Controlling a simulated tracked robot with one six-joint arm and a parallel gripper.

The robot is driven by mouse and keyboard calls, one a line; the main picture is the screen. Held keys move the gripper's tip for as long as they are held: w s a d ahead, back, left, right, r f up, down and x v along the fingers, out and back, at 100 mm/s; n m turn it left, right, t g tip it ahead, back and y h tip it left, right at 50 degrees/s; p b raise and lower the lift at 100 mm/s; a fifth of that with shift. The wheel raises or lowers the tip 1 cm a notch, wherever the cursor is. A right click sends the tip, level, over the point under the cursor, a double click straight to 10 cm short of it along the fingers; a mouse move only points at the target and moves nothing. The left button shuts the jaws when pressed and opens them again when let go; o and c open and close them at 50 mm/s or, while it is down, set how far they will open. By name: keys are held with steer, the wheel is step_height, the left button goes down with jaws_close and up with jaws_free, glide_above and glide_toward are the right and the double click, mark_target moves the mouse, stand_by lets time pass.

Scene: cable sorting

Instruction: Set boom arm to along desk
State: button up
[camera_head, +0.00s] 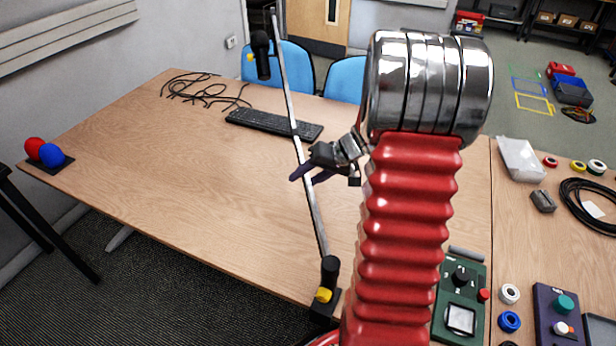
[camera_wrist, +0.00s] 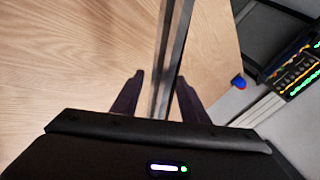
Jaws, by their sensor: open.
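The boom arm (camera_head: 287,92) is a long thin grey metal bar. In the head view it runs from a black pivot post with a yellow knob (camera_head: 323,295) at the desk's front edge towards the far side. A black microphone (camera_head: 262,56) hangs near its far end. My gripper (camera_head: 303,178) is at the bar's middle, reaching in from the right. In the wrist view the bar (camera_wrist: 174,45) passes between the two dark fingers of my gripper (camera_wrist: 160,76). The fingers are open, one on each side of it. Contact cannot be told.
The wooden desk (camera_head: 190,185) is mostly clear left of the bar. A black keyboard (camera_head: 262,122) lies behind, with loose black cables (camera_head: 205,92) further left. Red and blue balls on a dark base (camera_head: 45,153) stand at the left corner. A green control box (camera_head: 460,290) is at right.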

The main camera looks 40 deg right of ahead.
jaws_close()
stand_by(0.4)
steer(key=shift+d, duration=0.15)
